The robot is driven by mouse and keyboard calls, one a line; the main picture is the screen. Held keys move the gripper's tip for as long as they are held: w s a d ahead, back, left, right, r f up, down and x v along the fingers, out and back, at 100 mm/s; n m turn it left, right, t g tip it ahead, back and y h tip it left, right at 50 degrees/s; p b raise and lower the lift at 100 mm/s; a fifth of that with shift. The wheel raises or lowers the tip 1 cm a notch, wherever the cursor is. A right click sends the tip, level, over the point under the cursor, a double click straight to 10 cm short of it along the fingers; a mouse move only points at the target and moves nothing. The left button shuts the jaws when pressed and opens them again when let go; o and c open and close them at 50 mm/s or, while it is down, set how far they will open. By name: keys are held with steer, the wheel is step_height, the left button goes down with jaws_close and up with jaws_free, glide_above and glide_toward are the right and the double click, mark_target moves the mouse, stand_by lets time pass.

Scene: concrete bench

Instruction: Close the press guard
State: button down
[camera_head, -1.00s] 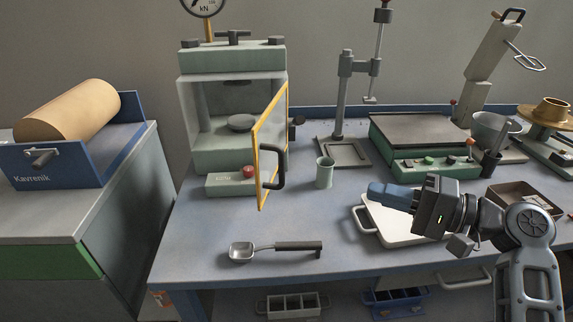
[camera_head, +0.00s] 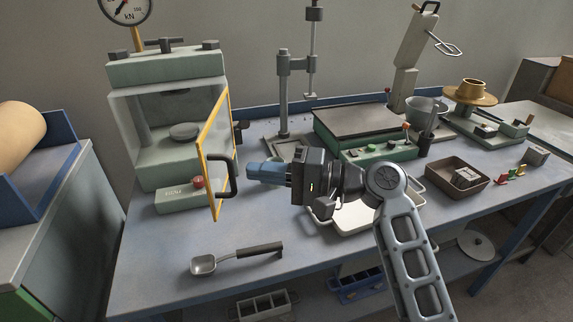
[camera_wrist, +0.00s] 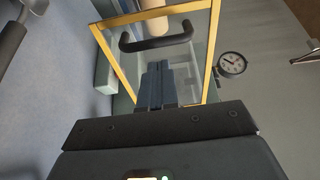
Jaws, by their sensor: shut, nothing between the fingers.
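The press (camera_head: 165,72) stands at the back left of the bench, with a dark round platen (camera_head: 184,131) inside. Its guard (camera_head: 214,150) is a clear panel in a yellow frame, hinged at the right and swung open toward the front. A black handle (camera_head: 231,178) is on the guard's outer side. My gripper (camera_head: 250,172) is shut and empty, its blue fingers pointing left, just right of the handle. In the wrist view the fingers (camera_wrist: 157,68) point at the guard's yellow frame (camera_wrist: 104,50), below the black handle (camera_wrist: 156,40). I cannot tell whether they touch.
A metal scoop (camera_head: 204,265) lies at the front of the bench. A white tray (camera_head: 350,222) lies under my wrist. A drill-like stand (camera_head: 284,95) and a green-based machine (camera_head: 385,150) stand behind my arm.

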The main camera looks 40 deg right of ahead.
steer(key=shift+a, duration=0.75)
steer(key=shift+a, duration=0.1)
